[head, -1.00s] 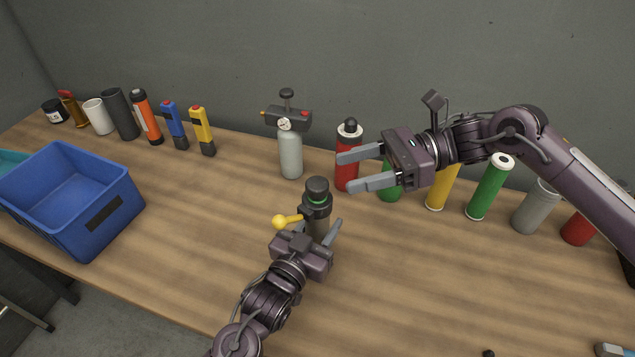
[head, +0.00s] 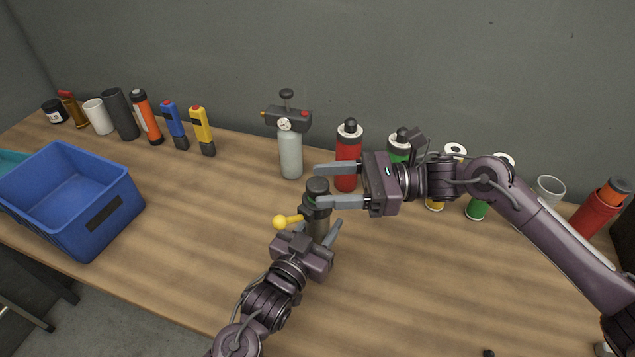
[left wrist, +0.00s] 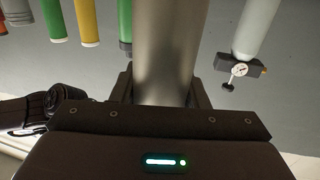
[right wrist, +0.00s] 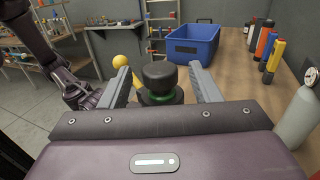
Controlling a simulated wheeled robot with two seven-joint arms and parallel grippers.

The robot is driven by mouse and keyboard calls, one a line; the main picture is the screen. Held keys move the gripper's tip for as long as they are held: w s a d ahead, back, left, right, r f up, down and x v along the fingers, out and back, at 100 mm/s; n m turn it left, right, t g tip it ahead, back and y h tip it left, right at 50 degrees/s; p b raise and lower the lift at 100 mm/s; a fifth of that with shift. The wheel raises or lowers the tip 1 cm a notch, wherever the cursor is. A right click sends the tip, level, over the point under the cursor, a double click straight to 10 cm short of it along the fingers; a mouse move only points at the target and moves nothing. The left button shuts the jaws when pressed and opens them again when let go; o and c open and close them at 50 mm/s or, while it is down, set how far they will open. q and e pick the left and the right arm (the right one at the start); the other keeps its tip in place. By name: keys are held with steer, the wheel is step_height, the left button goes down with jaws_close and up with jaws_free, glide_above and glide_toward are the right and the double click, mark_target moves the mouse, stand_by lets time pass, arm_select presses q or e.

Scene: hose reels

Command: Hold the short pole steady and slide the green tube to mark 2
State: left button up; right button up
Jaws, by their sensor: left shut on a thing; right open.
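The short pole (head: 320,228) stands upright on the table, a grey shaft. A dark upper tube with a thin green ring (head: 317,198) and a black cap tops it, and a yellow ball knob (head: 279,222) sticks out to the left. My left gripper (head: 320,240) is shut on the grey shaft, which also shows in the left wrist view (left wrist: 165,50). My right gripper (head: 317,186) is open at the top of the pole. In the right wrist view the black cap (right wrist: 158,76) and green ring lie between its fingers. I see no mark numbers.
A grey gas bottle (head: 290,155) and a red cylinder (head: 348,174) stand close behind. Several coloured cylinders stand to the right, partly hidden by my right arm. A blue crate (head: 85,215) is at the left. The table in front is mostly clear.

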steer(key=shift+s+a, duration=0.1)
steer(key=shift+a, duration=1.15)
